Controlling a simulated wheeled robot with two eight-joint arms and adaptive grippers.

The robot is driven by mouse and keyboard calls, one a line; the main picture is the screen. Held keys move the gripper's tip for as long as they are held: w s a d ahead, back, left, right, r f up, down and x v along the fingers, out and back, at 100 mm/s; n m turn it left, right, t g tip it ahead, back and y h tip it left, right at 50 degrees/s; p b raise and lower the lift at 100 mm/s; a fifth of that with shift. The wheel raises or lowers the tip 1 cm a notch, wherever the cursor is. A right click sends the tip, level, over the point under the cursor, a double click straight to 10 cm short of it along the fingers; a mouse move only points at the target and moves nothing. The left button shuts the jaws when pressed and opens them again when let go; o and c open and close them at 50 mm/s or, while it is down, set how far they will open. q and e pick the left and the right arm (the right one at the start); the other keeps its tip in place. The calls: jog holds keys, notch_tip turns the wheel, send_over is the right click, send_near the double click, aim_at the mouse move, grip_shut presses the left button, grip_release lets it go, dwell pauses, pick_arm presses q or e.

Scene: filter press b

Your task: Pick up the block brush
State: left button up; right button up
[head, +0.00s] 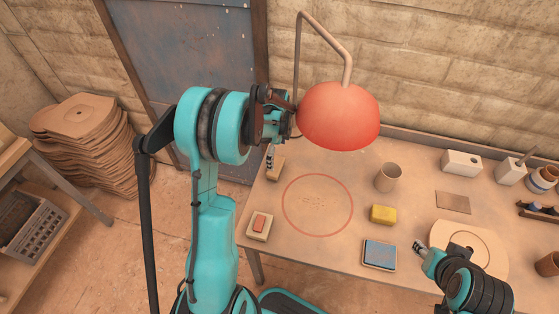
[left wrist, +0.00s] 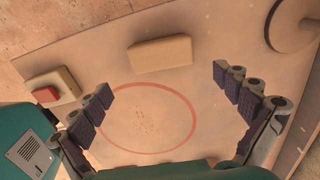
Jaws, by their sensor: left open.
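The block brush, seen as a plain tan block (left wrist: 160,54), lies on the table near the red circle; no bristles show. In the head view, the block (head: 278,170) is at the table's left side, partly hidden by my left gripper (head: 271,158). In the left wrist view, my left gripper (left wrist: 162,82) is open and empty, its fingers spread wider than the block is long. The block lies beyond the fingertips, apart from them. My right gripper (head: 420,248) is at the lower right by the round board; its jaw opening is unclear.
A red lamp shade (head: 338,117) hangs close right of my left gripper. A tan block with a red piece (head: 259,226) is at the front left. A yellow sponge (head: 383,214), a cup (head: 388,177) and a blue pad (head: 380,254) stand right of the clear circle.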

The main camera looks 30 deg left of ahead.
aim_at(276, 166)
pick_arm(q)
notch_tip(276, 166, down, 3)
jog(key=shift+a+b, duration=0.15)
jog(key=shift+b, duration=0.35)
notch_tip(276, 166, down, 5)
jog(key=shift+w+a+f+b, duration=0.1)
jog(key=shift+a+b, duration=0.05)
jog(key=shift+b, duration=0.95)
jog(key=shift+c, duration=0.9)
jog(key=c, duration=0.9)
